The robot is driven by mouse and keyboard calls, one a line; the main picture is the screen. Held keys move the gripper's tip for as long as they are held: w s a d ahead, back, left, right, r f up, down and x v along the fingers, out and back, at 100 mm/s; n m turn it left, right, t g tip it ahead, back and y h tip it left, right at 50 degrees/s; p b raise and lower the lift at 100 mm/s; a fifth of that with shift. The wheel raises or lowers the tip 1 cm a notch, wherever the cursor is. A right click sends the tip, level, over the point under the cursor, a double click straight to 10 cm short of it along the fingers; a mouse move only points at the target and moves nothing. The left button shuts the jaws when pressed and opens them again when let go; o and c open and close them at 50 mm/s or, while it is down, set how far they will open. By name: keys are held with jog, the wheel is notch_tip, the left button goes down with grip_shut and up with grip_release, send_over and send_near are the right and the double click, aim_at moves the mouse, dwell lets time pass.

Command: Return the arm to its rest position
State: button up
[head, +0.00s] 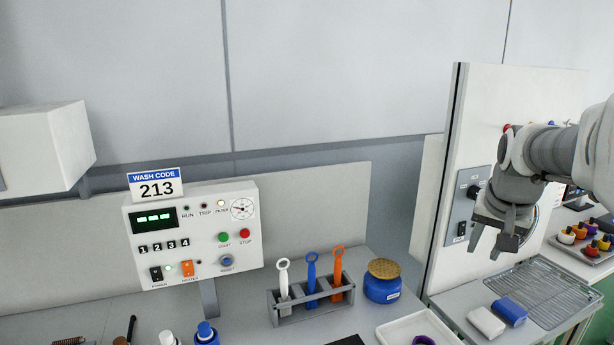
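My arm reaches in from the right edge of the head view. My gripper (485,246) points down in front of the tall white panel, above the right-hand worktop. Its two fingers look spread with a gap between them, and nothing shows in the gap. It hangs clear of the wire rack and the blocks below it.
A control box (197,236) with a "213" sign (156,186) stands at left. A grey holder (312,303) carries white, blue and orange tools, beside a blue jar (382,284). White (486,321) and blue (510,311) blocks lie near the wire rack (548,290). A tray of small pots (580,259) is far right.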

jog(key=s+r+t+h+p, duration=0.15)
jog(key=s+r, duration=0.25)
jog(key=r, duration=0.9)
jog(key=s+a+f+n+y, duration=0.3)
jog(key=s+a+f+n, duration=0.3)
jog(key=s+a+f, duration=0.9)
jog(key=s+a+g, duration=0.1)
jog(key=a, duration=0.2)
jog(key=shift+a+f+n, duration=0.2)
jog(key=shift+a+n, duration=0.1)
jog(key=shift+n, duration=0.1)
jog(key=shift+a+y, duration=0.15)
jog(key=shift+y, duration=0.1)
